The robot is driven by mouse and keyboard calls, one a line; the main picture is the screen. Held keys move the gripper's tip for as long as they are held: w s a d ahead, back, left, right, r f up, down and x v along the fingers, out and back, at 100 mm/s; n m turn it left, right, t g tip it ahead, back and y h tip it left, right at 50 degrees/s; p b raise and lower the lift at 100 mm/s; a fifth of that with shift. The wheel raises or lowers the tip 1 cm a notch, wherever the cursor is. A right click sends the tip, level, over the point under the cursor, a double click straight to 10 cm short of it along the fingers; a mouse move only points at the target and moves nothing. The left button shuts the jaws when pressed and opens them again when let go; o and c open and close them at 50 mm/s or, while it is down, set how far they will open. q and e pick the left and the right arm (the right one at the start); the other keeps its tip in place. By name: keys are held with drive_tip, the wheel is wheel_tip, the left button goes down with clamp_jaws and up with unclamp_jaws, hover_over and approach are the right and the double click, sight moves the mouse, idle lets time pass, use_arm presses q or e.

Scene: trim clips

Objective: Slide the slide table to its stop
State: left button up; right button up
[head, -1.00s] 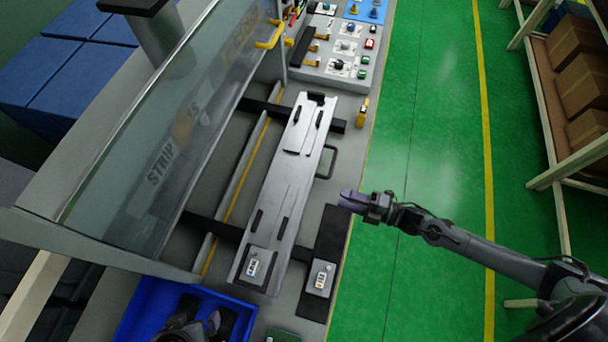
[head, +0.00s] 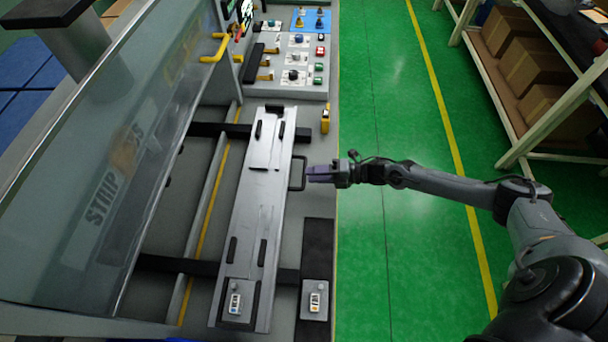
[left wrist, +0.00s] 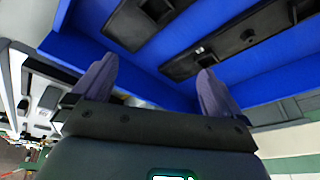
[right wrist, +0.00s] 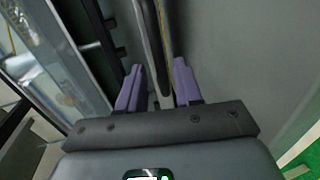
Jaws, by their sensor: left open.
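The slide table (head: 262,195) is a long silver plate on dark cross rails, with a dark U-shaped handle (head: 303,172) on its right side. My right gripper (head: 311,174) is at that handle, coming from the right. In the right wrist view the handle bar (right wrist: 152,40) runs between the two purple fingers of the gripper (right wrist: 157,88), which stand apart with gaps showing beside the bar. My left gripper (left wrist: 155,85) is open and empty, facing a blue bin (left wrist: 215,20) with black trim parts in it. It is out of the head view.
A glass guard (head: 130,150) stands left of the slide table. A control panel (head: 292,60) with buttons and a small yellow device (head: 325,118) lie at the far end. A black pad (head: 317,250) lies right of the plate. Green floor is clear on the right.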

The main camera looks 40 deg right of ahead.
drive_tip(key=shift+x, duration=1.9)
clamp_jaws()
